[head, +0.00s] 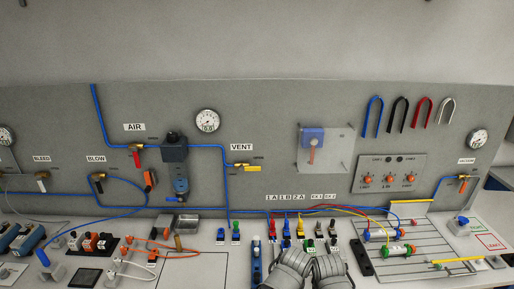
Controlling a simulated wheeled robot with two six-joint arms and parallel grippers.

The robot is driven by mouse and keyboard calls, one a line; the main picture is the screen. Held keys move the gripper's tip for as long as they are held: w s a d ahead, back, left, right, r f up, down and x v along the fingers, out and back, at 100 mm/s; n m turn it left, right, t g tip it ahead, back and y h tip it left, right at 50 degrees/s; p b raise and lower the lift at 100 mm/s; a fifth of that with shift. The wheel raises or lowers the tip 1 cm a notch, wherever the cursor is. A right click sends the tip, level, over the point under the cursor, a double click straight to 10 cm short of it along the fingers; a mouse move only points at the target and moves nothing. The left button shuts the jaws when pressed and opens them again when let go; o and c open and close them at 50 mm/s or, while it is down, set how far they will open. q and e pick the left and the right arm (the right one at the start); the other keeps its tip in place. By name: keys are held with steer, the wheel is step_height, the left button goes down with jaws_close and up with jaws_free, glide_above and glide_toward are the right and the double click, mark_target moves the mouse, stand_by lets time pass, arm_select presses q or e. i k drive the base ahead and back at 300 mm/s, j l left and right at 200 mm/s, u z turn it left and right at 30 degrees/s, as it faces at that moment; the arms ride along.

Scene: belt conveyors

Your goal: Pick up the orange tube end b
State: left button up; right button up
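A thin orange tube (165,243) lies in loose curves on the left part of the bench, near a dark fitting and a small brass-coloured piece (178,243). No label on it is readable, so I cannot tell which end is b. Two grey rounded parts of my arms stand side by side at the bottom centre, the left gripper (287,264) and the right gripper (328,266). Both are well to the right of the orange tube and apart from it. Their fingertips do not show clearly, so their opening cannot be read.
Coloured valves (286,230) stand close behind my grippers. A slotted plate with cylinders (405,235) is on the right. A pale bench panel (205,270) is mostly clear.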

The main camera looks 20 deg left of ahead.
mark_target(130, 239)
steer(key=u, duration=0.8)
steer(key=j+u, duration=0.1)
steer(key=u, duration=0.25)
steer(key=i+j+u, duration=0.1)
steer(key=u, duration=0.3)
steer(key=i+j, duration=0.15)
steer(key=i, duration=0.15)
